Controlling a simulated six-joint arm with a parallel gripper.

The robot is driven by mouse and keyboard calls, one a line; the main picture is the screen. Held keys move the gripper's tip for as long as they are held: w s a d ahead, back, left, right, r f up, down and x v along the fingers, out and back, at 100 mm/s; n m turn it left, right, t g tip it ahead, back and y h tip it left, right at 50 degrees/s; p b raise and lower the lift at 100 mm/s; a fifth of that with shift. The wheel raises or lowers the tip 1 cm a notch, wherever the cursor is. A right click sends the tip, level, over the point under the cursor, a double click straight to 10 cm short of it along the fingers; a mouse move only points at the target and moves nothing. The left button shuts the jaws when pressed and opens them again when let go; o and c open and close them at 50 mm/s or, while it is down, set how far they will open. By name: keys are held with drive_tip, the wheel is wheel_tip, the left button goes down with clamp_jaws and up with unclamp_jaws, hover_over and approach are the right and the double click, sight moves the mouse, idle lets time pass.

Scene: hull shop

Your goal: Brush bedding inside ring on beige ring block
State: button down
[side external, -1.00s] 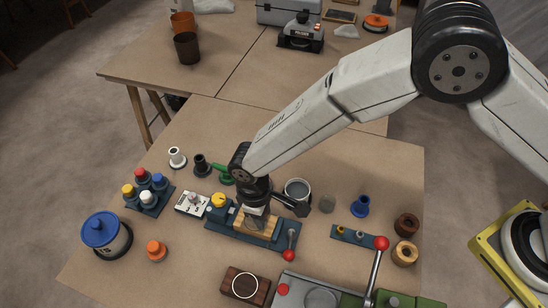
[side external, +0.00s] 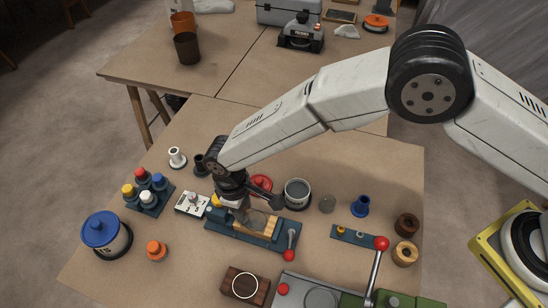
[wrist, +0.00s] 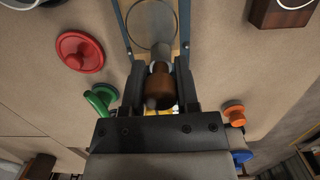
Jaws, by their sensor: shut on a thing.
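The beige ring block (side external: 268,230) sits in a dark blue clamp fixture (side external: 224,234) on the bench. A grey ring shows on its top, also seen in the wrist view as a dark circle on the beige block (wrist: 152,42). My gripper (side external: 236,204) is over the left end of the block. In the wrist view my gripper (wrist: 160,88) is shut on a brush (wrist: 158,90) with a brown handle and grey head. The brush head overlaps the near edge of the ring in that view; whether it touches the block I cannot tell.
A red-knobbed lever (side external: 290,248) stands at the fixture's right end. A grey pot (side external: 297,194) and a red disc-shaped part (side external: 262,184) stand behind it. A dark brown block (side external: 236,292) with a white ring lies in front. A yellow-topped part (side external: 215,201) is close left.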

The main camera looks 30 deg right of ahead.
drive_tip(key=shift+w+a, duration=0.2)
drive_tip(key=shift+w, duration=0.05)
drive_tip(key=shift+w+d, duration=0.25)
drive_tip(key=shift+d, duration=0.15)
drive_tip(key=shift+s+d, duration=2.1)
drive_tip(key=shift+s, duration=0.1)
drive_tip(key=shift+w+a, duration=2.1)
drive_tip(key=shift+w, duration=0.05)
drive_tip(key=shift+w+a+r, duration=0.1)
drive_tip(key=shift+r, duration=3.95)
